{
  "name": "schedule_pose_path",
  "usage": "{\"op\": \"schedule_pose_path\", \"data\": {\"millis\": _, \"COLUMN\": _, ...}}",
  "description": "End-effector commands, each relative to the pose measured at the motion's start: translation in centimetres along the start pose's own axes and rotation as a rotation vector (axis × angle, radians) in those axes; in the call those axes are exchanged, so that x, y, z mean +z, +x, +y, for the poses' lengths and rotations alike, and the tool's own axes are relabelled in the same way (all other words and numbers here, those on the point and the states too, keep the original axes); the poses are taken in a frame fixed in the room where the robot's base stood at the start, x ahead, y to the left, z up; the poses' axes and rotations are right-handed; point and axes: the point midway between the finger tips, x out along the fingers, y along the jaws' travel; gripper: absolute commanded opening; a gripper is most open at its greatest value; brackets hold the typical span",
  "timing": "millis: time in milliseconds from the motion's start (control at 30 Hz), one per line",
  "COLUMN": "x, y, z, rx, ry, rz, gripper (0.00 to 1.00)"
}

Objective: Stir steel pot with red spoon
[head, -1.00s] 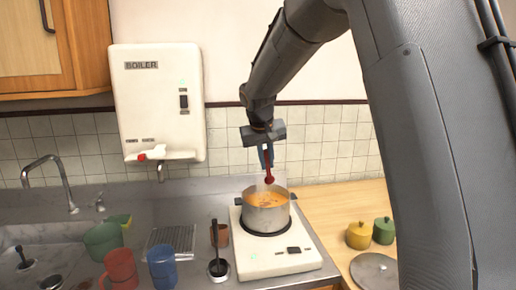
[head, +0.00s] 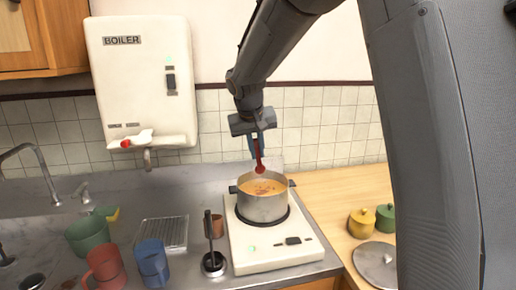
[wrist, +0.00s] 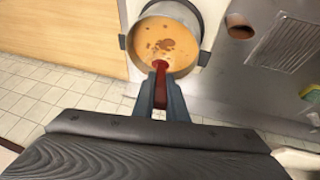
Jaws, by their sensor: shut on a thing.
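The steel pot (head: 262,207) stands on a white hot plate, filled with orange soup with brown bits. It also shows in the wrist view (wrist: 134,60). My gripper (head: 257,146) is above the pot's back side, shut on the red spoon (head: 259,163). The spoon points down, its round red end above or near the soup at the pot's rim; I cannot tell whether it touches. In the wrist view the red spoon (wrist: 161,80) sits between my two fingers, overlapping the near rim of the pot.
The white hot plate (head: 275,256) sits on the steel counter. Left are a dark ladle in a holder (head: 213,262), a blue cup (head: 152,263), a red cup (head: 105,268) and a green pot (head: 88,236). Yellow (head: 361,223) and green (head: 385,217) lidded jars and a grey lid (head: 378,264) lie right.

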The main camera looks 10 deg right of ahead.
Motion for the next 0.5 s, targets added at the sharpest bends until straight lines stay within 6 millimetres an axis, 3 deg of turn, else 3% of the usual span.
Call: {"op": "schedule_pose_path", "data": {"millis": 500, "x": 2.5, "y": 1.9, "z": -1.3, "rx": 0.000, "ry": 0.000, "rz": 0.000, "gripper": 0.00}}
